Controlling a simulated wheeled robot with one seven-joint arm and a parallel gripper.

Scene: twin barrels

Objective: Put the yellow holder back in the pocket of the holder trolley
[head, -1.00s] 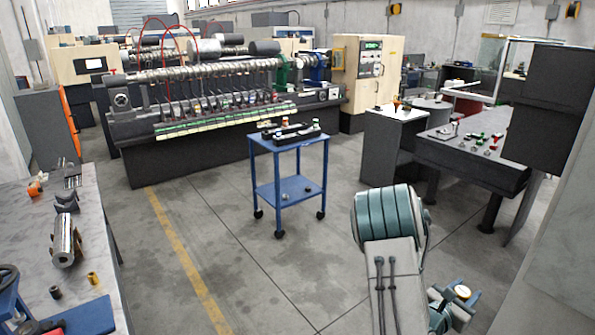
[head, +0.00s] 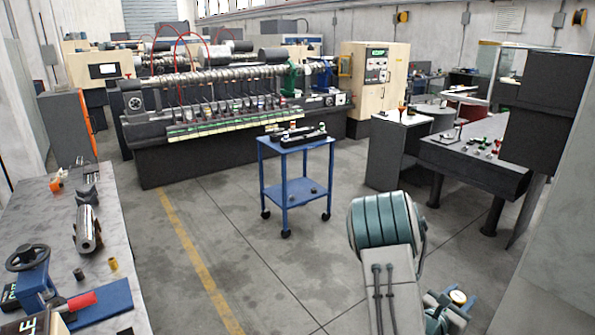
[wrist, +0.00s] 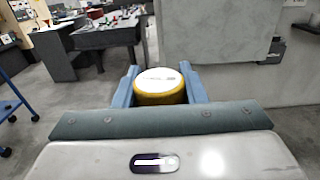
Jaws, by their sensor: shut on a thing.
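The yellow holder (wrist: 160,97) is a short round piece with a white top. It sits between the two blue fingers of my gripper (wrist: 160,84) in the wrist view, and my gripper is shut on it. In the head view my gripper (head: 452,308) is low at the right, over the floor, with the holder's pale top (head: 458,296) just showing. The holder trolley (head: 296,185) is a blue two-shelf cart on casters in mid-floor, well apart from my gripper. A black rack with several small pieces lies on its top; its pockets are too small to make out.
A grey workbench (head: 120,225) with a vise and several parts stands at the left. A long machine (head: 230,120) is behind the trolley. A dark table (head: 470,155) and a grey cabinet (head: 396,150) stand right. Open floor (head: 270,275) lies in front of the trolley.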

